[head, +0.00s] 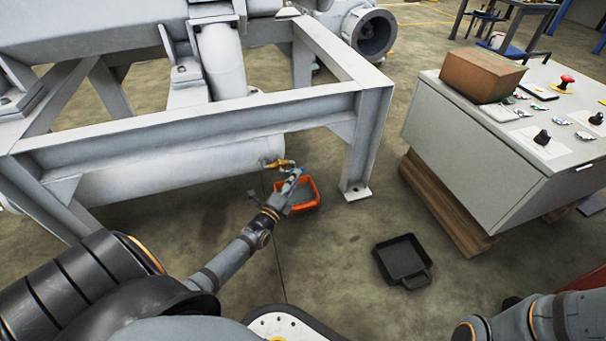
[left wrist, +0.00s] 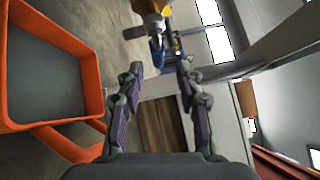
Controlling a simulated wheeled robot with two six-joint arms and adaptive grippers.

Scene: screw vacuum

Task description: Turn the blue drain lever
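The brass valve (head: 279,163) sticks out of the end of the large white pipe under the grey frame. In the left wrist view, its brass body (left wrist: 150,8) is at the top, with the blue lever (left wrist: 156,46) extending toward me. My left gripper (head: 290,185) reaches up to the valve from below. In the left wrist view its two fingers (left wrist: 158,74) are spread, with the lever ahead of the gap between the tips. I cannot tell whether they touch it. The gripper hides much of the lever in the head view. My right gripper is out of view.
An orange bin (head: 311,207) stands on the floor below the valve; it also fills the left of the left wrist view (left wrist: 92,85). A black tray (head: 402,262) lies on open floor. A control cabinet (head: 475,150) stands on the right. The frame leg (head: 366,140) is close to the valve.

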